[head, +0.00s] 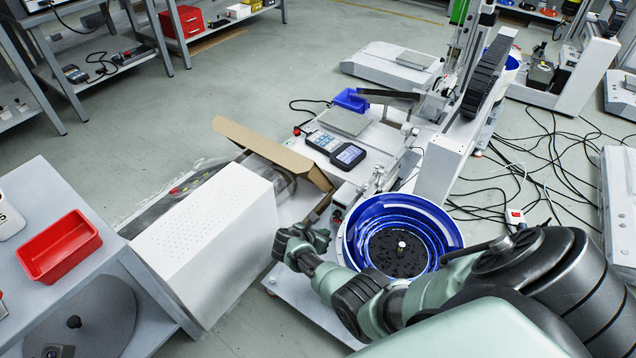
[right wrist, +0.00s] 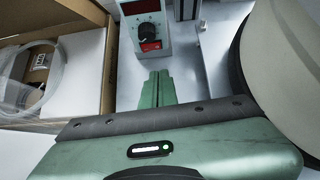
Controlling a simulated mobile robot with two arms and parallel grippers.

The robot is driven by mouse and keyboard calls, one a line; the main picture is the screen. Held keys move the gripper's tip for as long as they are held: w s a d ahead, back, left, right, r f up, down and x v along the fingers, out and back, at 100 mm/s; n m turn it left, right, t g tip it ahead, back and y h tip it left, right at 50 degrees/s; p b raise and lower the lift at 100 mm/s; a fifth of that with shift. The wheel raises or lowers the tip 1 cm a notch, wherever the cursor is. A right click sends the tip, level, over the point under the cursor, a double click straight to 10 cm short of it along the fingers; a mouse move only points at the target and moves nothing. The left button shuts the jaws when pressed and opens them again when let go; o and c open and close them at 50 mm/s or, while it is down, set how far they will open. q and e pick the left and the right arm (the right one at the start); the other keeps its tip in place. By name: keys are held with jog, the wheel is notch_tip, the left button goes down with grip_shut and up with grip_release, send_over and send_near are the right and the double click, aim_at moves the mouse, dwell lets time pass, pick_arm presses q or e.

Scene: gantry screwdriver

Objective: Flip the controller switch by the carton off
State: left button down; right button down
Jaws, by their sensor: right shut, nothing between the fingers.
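The controller (right wrist: 128,34) shows at the top of the right wrist view as a pale box with a red display, a black knob (right wrist: 148,31) and a red switch (right wrist: 151,46) below the knob. I cannot tell the switch's position. The open cardboard carton (right wrist: 107,70) stands left of it, with a clear coil inside. The carton (head: 262,147) also shows in the head view. My right gripper (right wrist: 157,76) is shut and empty, its green fingertips just below the switch in the picture; contact cannot be told. My left gripper is not in view.
A blue bowl feeder (head: 453,232) with dark parts stands close right of my right gripper. A white perforated box (head: 205,240) is left of it. A handheld device (head: 348,155) lies on the machine base behind. Cables (head: 560,150) run across the floor at right.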

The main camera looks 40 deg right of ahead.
jog(key=p+v, duration=0.2)
jog(key=v, duration=0.2)
jog(key=shift+s+r, duration=0.1)
jog(key=shift+s, duration=0.15)
jog(key=shift+s, duration=0.1)
